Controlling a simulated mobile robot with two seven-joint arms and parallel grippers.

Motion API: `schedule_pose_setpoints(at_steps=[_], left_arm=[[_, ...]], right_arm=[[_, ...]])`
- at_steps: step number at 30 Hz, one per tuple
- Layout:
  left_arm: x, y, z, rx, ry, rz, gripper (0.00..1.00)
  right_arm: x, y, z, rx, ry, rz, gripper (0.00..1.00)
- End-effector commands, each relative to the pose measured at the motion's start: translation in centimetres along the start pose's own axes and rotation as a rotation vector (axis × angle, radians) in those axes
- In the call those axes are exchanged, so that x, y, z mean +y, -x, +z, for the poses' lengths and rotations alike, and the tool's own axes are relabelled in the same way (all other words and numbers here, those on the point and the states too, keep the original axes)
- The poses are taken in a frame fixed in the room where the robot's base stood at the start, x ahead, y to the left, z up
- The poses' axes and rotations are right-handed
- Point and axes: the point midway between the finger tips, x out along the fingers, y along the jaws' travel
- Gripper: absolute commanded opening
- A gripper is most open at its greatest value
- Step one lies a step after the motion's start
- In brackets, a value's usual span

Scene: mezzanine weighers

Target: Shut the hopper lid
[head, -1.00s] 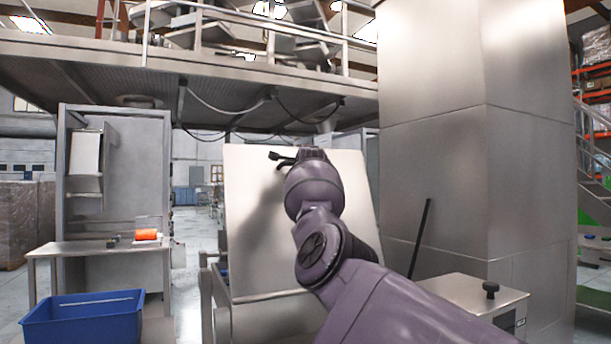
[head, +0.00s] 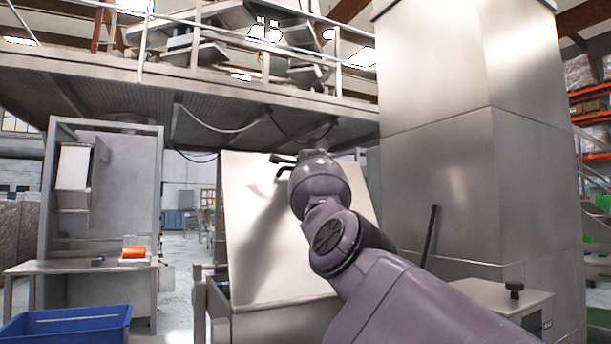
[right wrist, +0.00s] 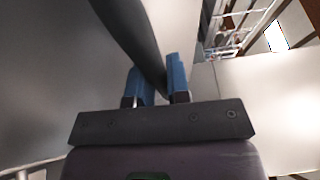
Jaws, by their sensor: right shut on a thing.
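The hopper lid (head: 248,215) is a broad pale metal panel, raised and leaning back steeply over the hopper (head: 270,325) in the head view. A dark handle (head: 281,159) shows at its top edge. My right arm reaches up in front of the lid, and its wrist hides the gripper there. In the right wrist view my right gripper (right wrist: 157,86) has its blue fingers on either side of a dark bar (right wrist: 132,38), which looks like the lid handle. It is shut on this bar. My left gripper is not in view.
A tall steel column (head: 440,150) stands right of the lid, with a low steel box (head: 492,300) with a black knob before it. A blue bin (head: 70,325) and a steel table (head: 75,267) are at the left. A mezzanine (head: 150,85) runs overhead.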

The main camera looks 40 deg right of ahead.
Motion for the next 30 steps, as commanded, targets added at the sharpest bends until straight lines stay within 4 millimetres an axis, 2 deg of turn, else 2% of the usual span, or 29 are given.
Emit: schedule_pose_setpoints(at_steps=[1, 5, 6, 11, 20, 30], left_arm=[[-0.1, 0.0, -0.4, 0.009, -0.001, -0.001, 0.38], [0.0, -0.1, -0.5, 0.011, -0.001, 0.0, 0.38], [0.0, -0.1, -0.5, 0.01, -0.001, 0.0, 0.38], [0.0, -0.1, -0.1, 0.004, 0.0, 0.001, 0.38], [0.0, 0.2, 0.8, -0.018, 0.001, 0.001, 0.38], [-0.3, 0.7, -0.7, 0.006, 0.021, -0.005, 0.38]], right_arm=[[-1.0, 0.3, -0.2, 0.0, -0.006, -0.014, 0.0], [-0.9, 0.3, -0.2, 0.0, -0.007, -0.013, 0.0], [-0.9, 0.3, -0.2, 0.0, -0.007, -0.013, 0.18], [-0.7, 0.2, -0.2, 0.0, -0.006, -0.008, 0.42], [-0.2, 0.1, 0.0, -0.001, -0.003, -0.001, 0.42], [-1.2, 1.4, 0.0, -0.001, -0.005, -0.009, 0.42]])
